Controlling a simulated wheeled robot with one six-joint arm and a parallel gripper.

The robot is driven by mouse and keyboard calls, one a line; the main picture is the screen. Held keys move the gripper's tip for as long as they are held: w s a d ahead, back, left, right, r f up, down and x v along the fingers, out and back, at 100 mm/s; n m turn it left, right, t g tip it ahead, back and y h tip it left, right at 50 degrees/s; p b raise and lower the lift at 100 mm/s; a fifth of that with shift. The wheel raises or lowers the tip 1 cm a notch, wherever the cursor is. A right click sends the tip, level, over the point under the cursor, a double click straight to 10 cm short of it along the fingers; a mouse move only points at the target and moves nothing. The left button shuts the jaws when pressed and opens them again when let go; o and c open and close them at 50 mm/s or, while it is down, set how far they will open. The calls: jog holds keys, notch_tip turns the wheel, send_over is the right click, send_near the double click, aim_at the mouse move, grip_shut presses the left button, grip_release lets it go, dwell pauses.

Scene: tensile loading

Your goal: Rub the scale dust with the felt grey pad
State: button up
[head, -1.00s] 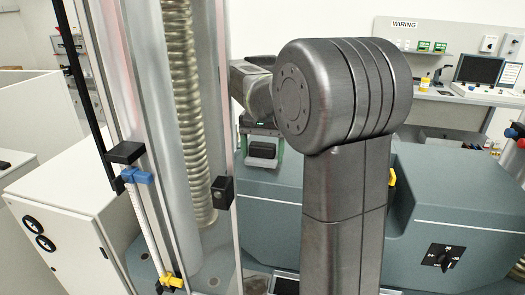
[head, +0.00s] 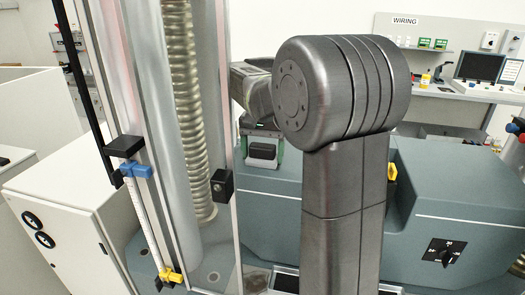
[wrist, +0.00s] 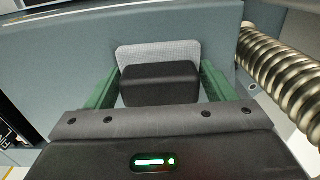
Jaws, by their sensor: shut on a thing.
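My gripper (head: 262,148) is shut on the black block of the felt grey pad. Its green fingers stand on both sides of the black block (wrist: 160,84), and the light grey felt (wrist: 158,53) shows beyond it in the wrist view. In the head view the pad (head: 262,162) hangs in front of the blue-grey machine body, beside the clear-shielded column. A brownish patch (head: 257,279), which may be the scale dust, lies low on the machine base, below the pad and apart from it in the picture. My arm hides part of the area to its right.
A ribbed screw (head: 190,110) stands behind the clear shield (head: 228,100) left of my gripper; a ribbed screw (wrist: 285,75) also shows at right in the wrist view. A black block (head: 222,186) sits on the shield edge. The machine body (head: 440,205) fills the right.

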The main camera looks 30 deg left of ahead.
aim_at(285, 162)
jog(key=shift+d, duration=0.15)
